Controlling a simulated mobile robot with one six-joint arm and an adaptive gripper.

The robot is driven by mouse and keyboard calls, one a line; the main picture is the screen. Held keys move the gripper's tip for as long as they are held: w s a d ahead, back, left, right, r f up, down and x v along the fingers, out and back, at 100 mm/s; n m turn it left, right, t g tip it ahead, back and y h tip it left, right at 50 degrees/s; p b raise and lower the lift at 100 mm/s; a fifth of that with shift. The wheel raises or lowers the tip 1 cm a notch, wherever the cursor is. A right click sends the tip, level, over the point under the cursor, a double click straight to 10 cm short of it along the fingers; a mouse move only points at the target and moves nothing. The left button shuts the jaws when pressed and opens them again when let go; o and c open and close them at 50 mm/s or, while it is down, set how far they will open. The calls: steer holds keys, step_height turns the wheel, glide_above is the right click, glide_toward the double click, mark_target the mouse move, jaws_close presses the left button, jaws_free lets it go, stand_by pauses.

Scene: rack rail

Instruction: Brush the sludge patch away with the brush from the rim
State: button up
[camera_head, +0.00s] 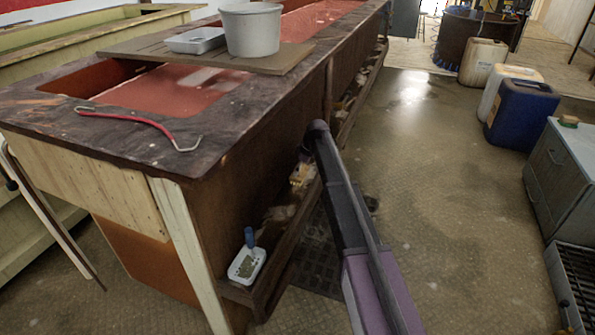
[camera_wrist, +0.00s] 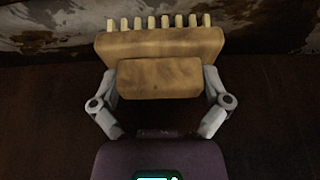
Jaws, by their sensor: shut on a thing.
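In the wrist view my gripper (camera_wrist: 160,98) is shut on the brush (camera_wrist: 160,44), a tan wooden block with a row of pale bristle tufts. The bristles point away from my gripper, toward a mottled brown, stained surface at the top of the picture. I cannot tell whether they touch it. In the head view my gripper and the brush cannot be made out; my arm reaches to the side of the long tank. The tank's dark rim (camera_head: 215,125) is stained. I cannot tell for certain which stain is the sludge patch.
A red hooked rod (camera_head: 143,121) lies on the rim. A board (camera_head: 130,50) across the tank bears a grey bucket (camera_head: 250,32) and a white tray (camera_head: 195,40). A small white item (camera_head: 247,265) sits on the low side ledge. Jerrycans (camera_head: 522,112) stand right; floor between is clear.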

steer(key=shift+w+d, duration=0.25)
steer(key=shift+w, duration=0.4)
steer(key=shift+s, duration=0.1)
steer(key=shift+s+a+r, duration=0.1)
steer(key=shift+s+a, duration=0.25)
steer(key=shift+s, duration=0.5)
steer(key=shift+s+a, duration=0.35)
steer(key=shift+s, duration=0.45)
steer(key=shift+s, duration=0.1)
steer(key=shift+s+a, duration=0.35)
steer(key=shift+s, duration=0.5)
steer(key=shift+s+a, duration=0.3)
steer(key=shift+s, duration=0.5)
steer(key=shift+s, duration=0.1)
steer(key=shift+s+a, duration=0.3)
steer(key=shift+s, duration=0.5)
steer(key=shift+s+a, duration=0.3)
steer(key=shift+s, duration=0.45)
